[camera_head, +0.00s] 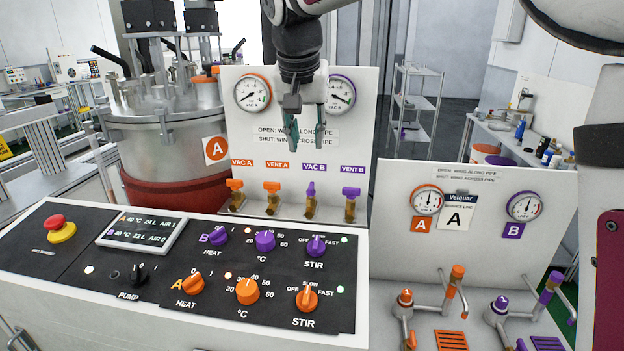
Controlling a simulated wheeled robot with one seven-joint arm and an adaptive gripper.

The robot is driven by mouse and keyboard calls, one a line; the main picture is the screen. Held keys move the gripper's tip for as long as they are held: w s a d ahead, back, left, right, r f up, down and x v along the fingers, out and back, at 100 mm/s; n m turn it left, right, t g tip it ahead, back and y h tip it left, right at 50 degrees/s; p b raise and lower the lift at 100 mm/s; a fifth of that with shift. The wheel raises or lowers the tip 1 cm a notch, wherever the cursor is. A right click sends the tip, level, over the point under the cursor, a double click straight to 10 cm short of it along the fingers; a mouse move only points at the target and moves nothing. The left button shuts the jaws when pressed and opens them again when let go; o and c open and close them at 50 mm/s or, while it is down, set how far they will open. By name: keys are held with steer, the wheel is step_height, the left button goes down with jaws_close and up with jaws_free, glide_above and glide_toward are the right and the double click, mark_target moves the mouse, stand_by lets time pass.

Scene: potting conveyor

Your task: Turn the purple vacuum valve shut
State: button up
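The purple VAC B valve (311,190) stands on a brass stem at the foot of the white gauge panel (345,140). Its wing looks narrow and upright, along the pipe. My gripper (305,142) hangs in front of the panel with its fingers pointing down. The fingers are apart with nothing seen between them. The gripper is above the purple valve and not touching it. The purple-rimmed gauge (341,94) is partly behind my gripper. A panel sign (340,133), partly covered by the fingers, reads open along pipe, shut across pipe.
The purple VENT B valve (351,193) stands close on the right, its wing across. The orange VENT A (272,188) and VAC A (235,187) valves stand left. A control console (200,265) with knobs lies in front. A steel vessel (165,150) stands left.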

mark_target(311, 185)
steer(key=p+x, duration=0.1)
steer(key=x, duration=1.2)
steer(key=shift+s+f, duration=0.1)
steer(key=shift+f, duration=0.15)
jaws_close()
